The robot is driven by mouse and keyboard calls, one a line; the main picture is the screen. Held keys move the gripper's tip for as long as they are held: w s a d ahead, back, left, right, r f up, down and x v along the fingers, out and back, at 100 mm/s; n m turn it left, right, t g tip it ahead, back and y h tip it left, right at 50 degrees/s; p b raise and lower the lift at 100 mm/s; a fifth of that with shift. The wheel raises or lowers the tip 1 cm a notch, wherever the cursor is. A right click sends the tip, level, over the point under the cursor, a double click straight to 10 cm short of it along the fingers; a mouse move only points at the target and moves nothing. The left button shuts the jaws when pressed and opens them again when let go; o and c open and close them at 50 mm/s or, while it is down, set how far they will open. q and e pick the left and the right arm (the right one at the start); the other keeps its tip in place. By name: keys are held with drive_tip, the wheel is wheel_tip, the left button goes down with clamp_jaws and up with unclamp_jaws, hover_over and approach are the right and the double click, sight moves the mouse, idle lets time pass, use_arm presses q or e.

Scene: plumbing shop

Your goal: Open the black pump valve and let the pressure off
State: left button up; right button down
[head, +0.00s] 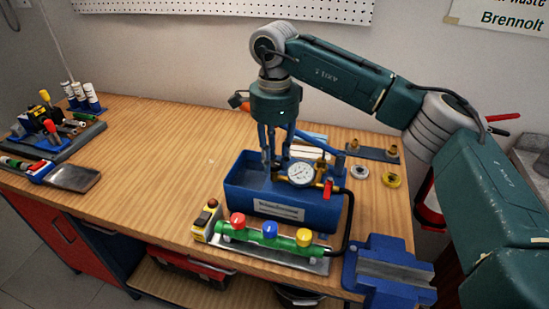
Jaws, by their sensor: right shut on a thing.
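The blue test pump (240,197) stands on the wooden bench, with a tank, a white label and a round pressure gauge (300,173). A red valve handle (328,189) sits to the right of the gauge, and a black hose (349,215) runs from the pump. My right gripper (268,161) reaches down over the tank, left of the gauge, and is shut on the black pump valve, which its fingers hide. The gauge needle is too small to read. My left gripper is not in view.
A green manifold (270,240) with red, blue and yellow caps lies in front of the pump, with a tape measure (206,220) beside it. A blue vise (390,272) is at front right. Brass fittings (372,152) lie behind right. The bench's left middle is clear.

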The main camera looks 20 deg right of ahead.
sight(274, 162)
drive_tip(key=shift+r+n, duration=0.15)
drive_tip(key=shift+n, duration=0.25)
drive_tip(key=c, duration=1.5)
unclamp_jaws()
drive_tip(key=shift+o, duration=0.2)
drive_tip(key=shift+r, duration=3.95)
